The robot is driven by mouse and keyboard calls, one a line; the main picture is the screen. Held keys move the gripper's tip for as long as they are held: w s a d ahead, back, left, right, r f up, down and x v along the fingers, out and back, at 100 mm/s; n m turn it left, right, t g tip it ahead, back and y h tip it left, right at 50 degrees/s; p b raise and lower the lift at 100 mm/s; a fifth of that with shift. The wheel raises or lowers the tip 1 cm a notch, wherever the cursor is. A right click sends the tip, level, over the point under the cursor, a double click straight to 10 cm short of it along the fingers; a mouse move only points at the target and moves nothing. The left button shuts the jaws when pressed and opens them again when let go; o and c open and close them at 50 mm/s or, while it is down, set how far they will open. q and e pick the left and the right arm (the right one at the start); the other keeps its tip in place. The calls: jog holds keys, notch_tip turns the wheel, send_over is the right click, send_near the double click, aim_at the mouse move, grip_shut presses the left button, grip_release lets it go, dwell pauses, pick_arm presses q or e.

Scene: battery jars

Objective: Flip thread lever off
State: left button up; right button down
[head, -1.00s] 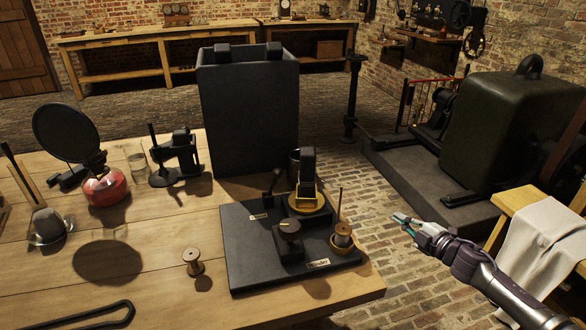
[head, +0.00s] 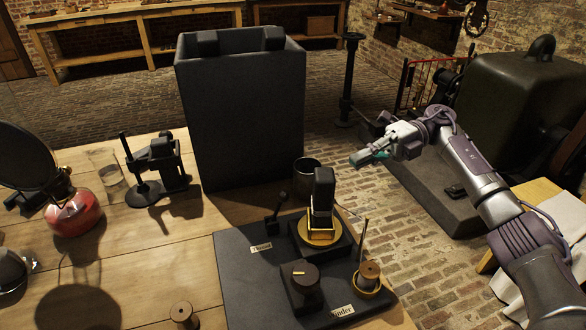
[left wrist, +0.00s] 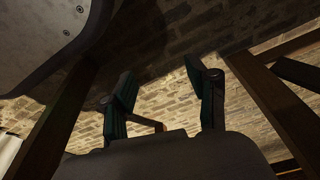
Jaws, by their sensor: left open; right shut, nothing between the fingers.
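A small black lever (head: 277,213) with a ball tip stands on a dark base board (head: 235,280) on the wooden table in the head view. It leans up and to the right, behind a small label (head: 261,247) too blurred to read surely. My right gripper (head: 358,159) is shut and empty, in the air beyond the board, up and right of the lever and apart from it. My left gripper (left wrist: 165,95) shows only in the left wrist view, open and empty, with brick paving and wooden beams around it.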

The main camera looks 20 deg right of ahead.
jog(key=s, duration=0.1)
jog(key=p, duration=0.1)
send_near(278, 207)
jog(key=a, duration=0.1)
jog(key=a+r, duration=0.1)
jog(key=a, duration=0.2)
jog(key=shift+s+r, duration=0.3)
pick_arm(q)
jog(key=shift+s+a+f, duration=0.1)
jog(key=shift+s+f, duration=1.25)
jog(key=shift+f, duration=0.2)
pick_arm(e)
jog(key=shift+s+a+f, duration=0.1)
jog(key=shift+a, duration=0.4)
